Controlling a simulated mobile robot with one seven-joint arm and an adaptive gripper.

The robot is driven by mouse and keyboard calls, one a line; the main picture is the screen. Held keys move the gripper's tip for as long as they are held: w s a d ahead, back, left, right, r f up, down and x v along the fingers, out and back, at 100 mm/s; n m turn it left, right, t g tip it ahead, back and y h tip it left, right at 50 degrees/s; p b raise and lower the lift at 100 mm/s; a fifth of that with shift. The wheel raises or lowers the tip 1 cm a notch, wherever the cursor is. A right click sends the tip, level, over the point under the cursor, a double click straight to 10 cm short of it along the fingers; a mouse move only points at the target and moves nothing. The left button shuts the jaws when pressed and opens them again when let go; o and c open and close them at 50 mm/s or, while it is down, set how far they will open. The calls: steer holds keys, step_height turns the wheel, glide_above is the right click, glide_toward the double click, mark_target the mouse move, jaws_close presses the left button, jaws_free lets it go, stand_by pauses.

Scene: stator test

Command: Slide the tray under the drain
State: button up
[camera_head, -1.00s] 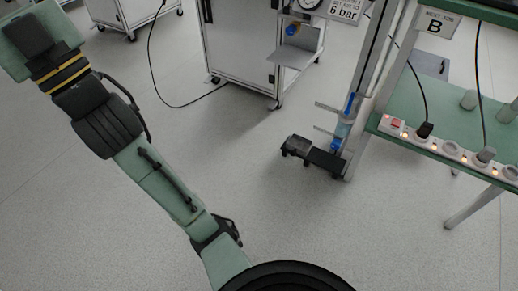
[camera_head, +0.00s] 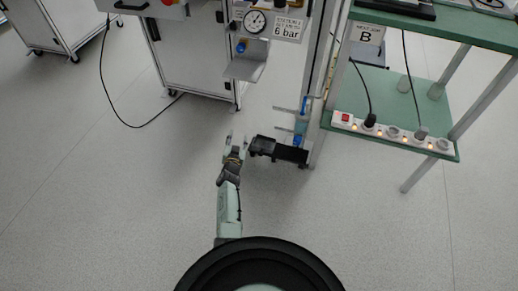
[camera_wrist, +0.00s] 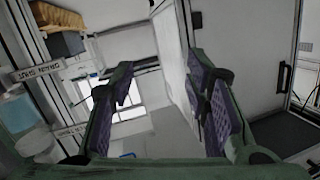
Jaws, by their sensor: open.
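At the left of that view are a drain valve label (camera_wrist: 38,72) and a bluish clear bowl (camera_wrist: 18,108).
A green bench (camera_head: 375,95) with a lit power strip (camera_head: 393,132) stands right of the post. A grey cabinet (camera_head: 190,55) with a pressure gauge (camera_head: 255,20) and a metal shelf (camera_head: 246,65) stands behind. A cable (camera_head: 104,85) lies at left. The front floor is clear.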

mark_target(260, 155)
steer(key=s+d+f+m+g+h, duration=0.1)
steer(key=s+d+f, duration=0.25)
steer(key=f, duration=0.25)
steer(key=s+d+f+g+h, duration=0.1)
steer(key=s+d+f+g, duration=0.15)
steer(key=s+f, duration=0.25)
steer(key=shift+t, duration=0.35)
steer(key=b+x, duration=0.5)
steer(key=x, duration=0.1)
steer(key=b+x, duration=0.3)
steer(key=shift+d+f+b, duration=0.25)
steer(key=shift+d+b, duration=0.05)
steer(key=shift+b, duration=0.05)
steer(key=shift+w+d+f+b, duration=0.1)
steer(key=shift+w+d+b, duration=0.15)
steer(key=shift+w+b, duration=0.7)
steer(key=shift+c, duration=0.4)
jaws_close()
